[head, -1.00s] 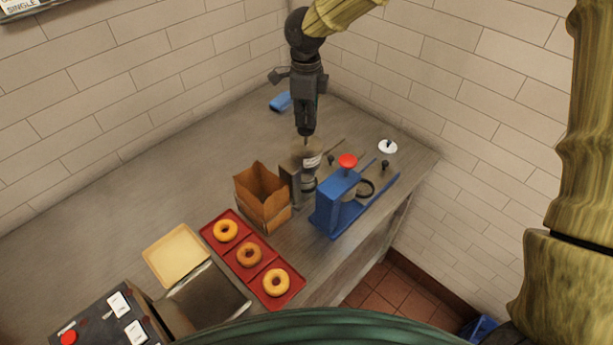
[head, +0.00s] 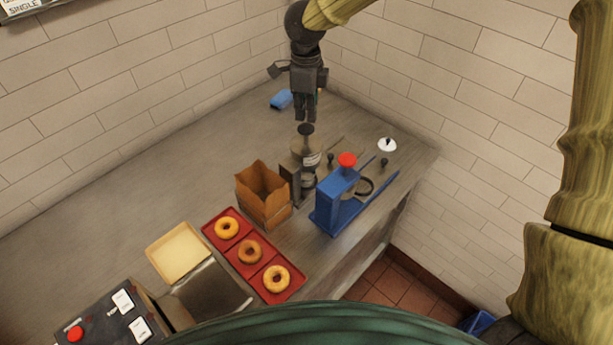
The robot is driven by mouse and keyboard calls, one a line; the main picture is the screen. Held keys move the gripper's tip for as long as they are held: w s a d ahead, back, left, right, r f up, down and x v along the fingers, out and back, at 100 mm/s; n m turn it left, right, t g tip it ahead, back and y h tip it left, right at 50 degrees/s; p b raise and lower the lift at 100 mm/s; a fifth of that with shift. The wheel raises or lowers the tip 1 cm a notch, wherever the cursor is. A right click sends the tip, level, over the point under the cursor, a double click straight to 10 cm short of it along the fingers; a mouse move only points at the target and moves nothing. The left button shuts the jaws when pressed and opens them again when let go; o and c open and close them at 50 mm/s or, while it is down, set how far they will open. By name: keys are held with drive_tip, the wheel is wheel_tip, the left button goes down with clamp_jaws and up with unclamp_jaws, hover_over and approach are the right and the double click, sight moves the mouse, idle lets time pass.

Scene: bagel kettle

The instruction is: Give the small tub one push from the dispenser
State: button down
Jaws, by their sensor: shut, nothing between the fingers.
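The dispenser (head: 307,150) stands on the counter, a pale round body with a label and a dark round knob (head: 306,129) on top. A small dark-and-grey round thing (head: 309,182) sits low at its front, which may be the small tub; its contents are too small to make out. My gripper (head: 305,118) is shut and empty, pointing down just above the knob, with little or no visible gap.
A brown open box (head: 263,207) and a dark upright plate (head: 290,182) stand close to the dispenser's left. A blue press (head: 331,207) with a red knob (head: 347,160) stands to its right. A red tray (head: 254,270) holds bagels in front. The counter's left is clear.

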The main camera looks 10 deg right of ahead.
drive_tip(key=shift+r+p, duration=0.65)
drive_tip(key=shift+r, duration=0.25)
wheel_tip(320, 180, up, 4)
drive_tip(key=shift+f, duration=0.1)
